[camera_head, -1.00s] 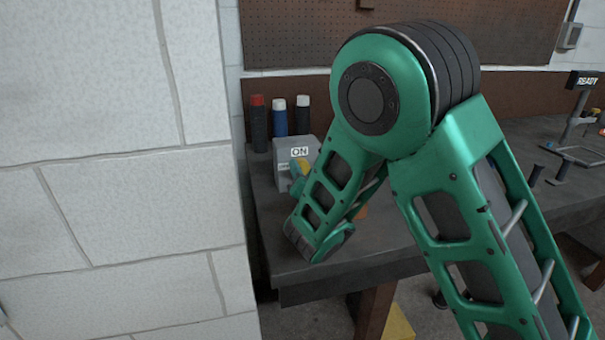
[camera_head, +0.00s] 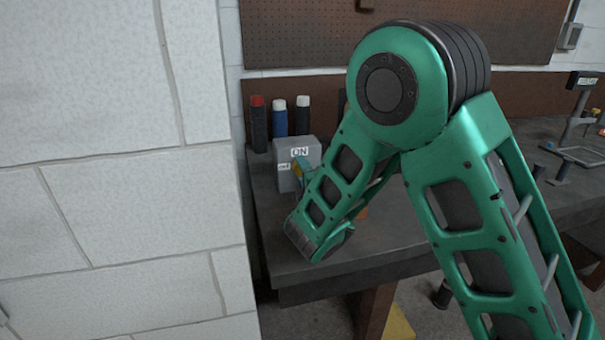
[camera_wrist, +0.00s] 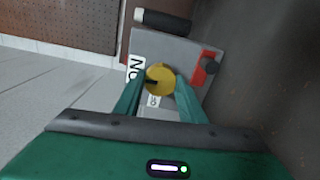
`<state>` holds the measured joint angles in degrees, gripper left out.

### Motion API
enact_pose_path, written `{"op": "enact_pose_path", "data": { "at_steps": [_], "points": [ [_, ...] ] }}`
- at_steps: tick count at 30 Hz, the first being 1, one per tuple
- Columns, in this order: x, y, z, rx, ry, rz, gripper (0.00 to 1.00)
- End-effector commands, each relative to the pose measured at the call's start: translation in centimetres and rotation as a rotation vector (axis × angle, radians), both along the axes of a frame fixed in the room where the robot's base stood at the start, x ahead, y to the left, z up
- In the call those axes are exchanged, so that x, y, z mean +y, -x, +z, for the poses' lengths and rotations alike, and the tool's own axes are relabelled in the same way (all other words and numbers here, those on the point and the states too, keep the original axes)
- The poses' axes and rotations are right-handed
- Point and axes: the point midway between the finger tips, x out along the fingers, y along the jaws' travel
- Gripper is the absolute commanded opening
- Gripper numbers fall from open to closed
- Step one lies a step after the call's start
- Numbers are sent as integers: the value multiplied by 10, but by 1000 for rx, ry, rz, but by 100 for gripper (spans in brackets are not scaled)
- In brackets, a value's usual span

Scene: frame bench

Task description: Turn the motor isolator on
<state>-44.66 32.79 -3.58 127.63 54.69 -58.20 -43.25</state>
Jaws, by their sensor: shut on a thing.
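The motor isolator is a grey box (camera_head: 311,153) at the bench's left end, with an ON label and a smaller OFF label on its face. It also fills the upper middle of the wrist view (camera_wrist: 176,48). Its round yellow knob (camera_wrist: 162,76) sits between my gripper's two teal fingers (camera_wrist: 160,85), which are shut on it. A dark mark on the knob points left, towards the side with the ON label.
A red part (camera_wrist: 205,65) with a dark knob sits on the box's edge. A white block wall (camera_head: 120,170) rises close on the left. A stand marked READY (camera_head: 583,85) is at right.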

Motion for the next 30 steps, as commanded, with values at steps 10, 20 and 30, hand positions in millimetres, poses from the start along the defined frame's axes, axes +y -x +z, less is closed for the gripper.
{"op": "enact_pose_path", "data": {
  "at_steps": [10, 20, 30],
  "points": [
    [-5, -1, -1, 30, -87, -9, 14],
    [-5, -1, -2, 32, -96, -9, 14],
    [-3, -1, -1, 31, -97, -5, 55]
  ]
}}
